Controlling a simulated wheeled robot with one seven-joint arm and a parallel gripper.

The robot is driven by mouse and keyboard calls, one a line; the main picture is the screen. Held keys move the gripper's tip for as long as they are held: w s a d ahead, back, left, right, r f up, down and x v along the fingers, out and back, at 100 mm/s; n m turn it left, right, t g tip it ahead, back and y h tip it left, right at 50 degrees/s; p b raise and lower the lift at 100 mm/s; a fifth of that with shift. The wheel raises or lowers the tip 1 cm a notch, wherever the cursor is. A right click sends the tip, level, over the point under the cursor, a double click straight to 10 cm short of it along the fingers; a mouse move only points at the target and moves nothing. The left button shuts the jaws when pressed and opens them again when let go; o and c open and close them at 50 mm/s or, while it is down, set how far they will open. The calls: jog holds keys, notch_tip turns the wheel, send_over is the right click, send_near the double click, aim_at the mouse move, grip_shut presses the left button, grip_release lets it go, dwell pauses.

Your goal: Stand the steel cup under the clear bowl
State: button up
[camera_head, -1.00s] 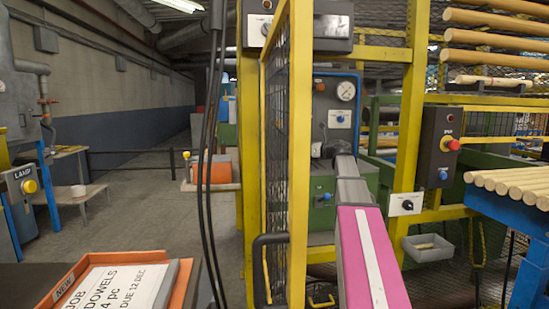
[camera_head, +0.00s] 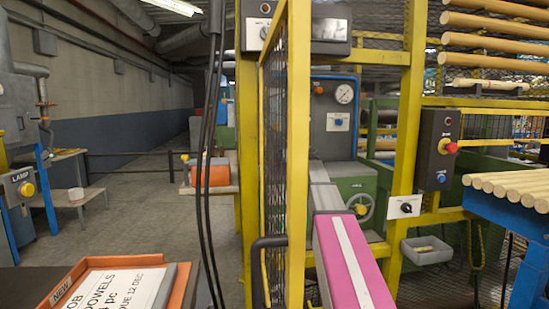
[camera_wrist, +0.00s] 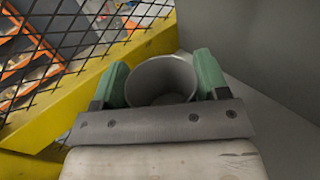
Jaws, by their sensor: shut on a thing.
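The steel cup (camera_wrist: 161,88) is a round grey cup, seen from above with its open mouth toward the wrist camera. My gripper (camera_wrist: 161,68) has green fingers on the left and right sides of the cup and is shut on it. The inside of the cup looks empty. In the head view my pink and grey arm reaches into the machine bay, and its far end is by the yellow post; the gripper and cup cannot be made out there. I cannot make out the clear bowl in either view.
A yellow post (camera_head: 299,150) and mesh guard (camera_head: 273,160) stand left of my arm. A blue-grey panel with a gauge (camera_head: 344,93) and a green machine with a handwheel (camera_head: 361,206) are beyond. A grey bin (camera_head: 426,250) hangs at right. Yellow framing also shows close to the cup (camera_wrist: 60,100).

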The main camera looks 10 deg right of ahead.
jog(key=shift+f, duration=0.55)
jog(key=shift+f, duration=0.1)
jog(key=o, duration=0.9)
jog(key=shift+o, duration=0.2)
jog(key=v, duration=1.2)
